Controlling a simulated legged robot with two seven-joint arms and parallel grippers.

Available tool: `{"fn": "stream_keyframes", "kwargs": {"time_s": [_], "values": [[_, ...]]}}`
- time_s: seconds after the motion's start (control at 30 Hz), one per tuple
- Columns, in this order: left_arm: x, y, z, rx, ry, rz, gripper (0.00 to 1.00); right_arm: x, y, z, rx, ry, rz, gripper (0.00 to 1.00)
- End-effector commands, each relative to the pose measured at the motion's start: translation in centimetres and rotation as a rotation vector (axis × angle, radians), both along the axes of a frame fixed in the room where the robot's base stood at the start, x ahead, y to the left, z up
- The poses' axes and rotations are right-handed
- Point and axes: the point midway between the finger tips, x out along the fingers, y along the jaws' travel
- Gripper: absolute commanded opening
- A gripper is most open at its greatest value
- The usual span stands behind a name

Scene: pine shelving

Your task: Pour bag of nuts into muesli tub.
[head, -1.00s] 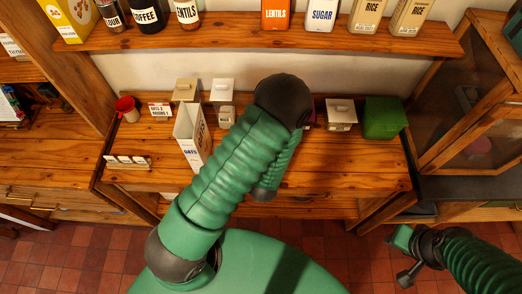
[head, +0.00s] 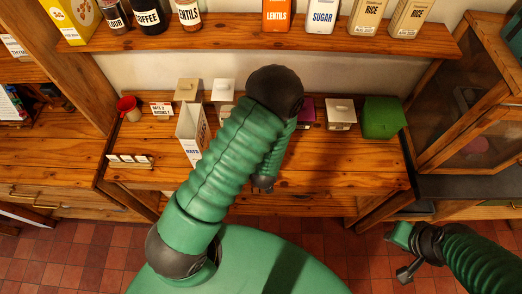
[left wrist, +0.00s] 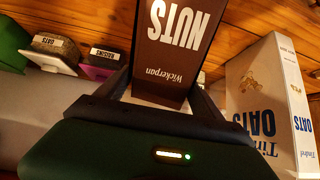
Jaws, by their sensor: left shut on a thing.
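A brown bag lettered NUTS (left wrist: 172,40) sits between the fingers of my left gripper (left wrist: 163,98) in the left wrist view. Its lettering appears upside down there. In the head view my left arm hides the bag and the gripper's fingers. No tub with a readable muesli label shows. A white lidded tub (head: 340,113) and a magenta one (head: 306,112) stand at the back of the counter. My right gripper (head: 402,250) is at the lower right, off the counter and away from the bag; its finger opening is unclear.
A white oats box (head: 190,135) stands left of my left arm; it is close beside the gripper in the left wrist view (left wrist: 265,95). A green box (head: 382,118) stands at the right. The counter's front right (head: 350,175) is clear. A shelf (head: 250,36) runs above.

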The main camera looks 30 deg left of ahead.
Motion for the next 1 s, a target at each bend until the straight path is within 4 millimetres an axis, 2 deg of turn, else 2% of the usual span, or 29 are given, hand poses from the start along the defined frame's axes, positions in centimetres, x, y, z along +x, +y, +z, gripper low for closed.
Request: {"fn": "stream_keyframes", "kwargs": {"time_s": [0.4,0.8,1.0], "values": [[0.2,0.4,0.0,-0.054,0.080,0.003,0.06,0.0,0.0,1.6,0.000,0.000,0.000,0.36],[0.3,0.4,-0.3,-0.068,0.102,0.000,0.06,0.0,0.0,1.7,0.000,0.000,0.000,0.36],[0.6,0.7,0.0,-0.097,0.144,0.002,0.06,0.0,0.0,2.8,0.000,0.000,0.000,0.36]]}}
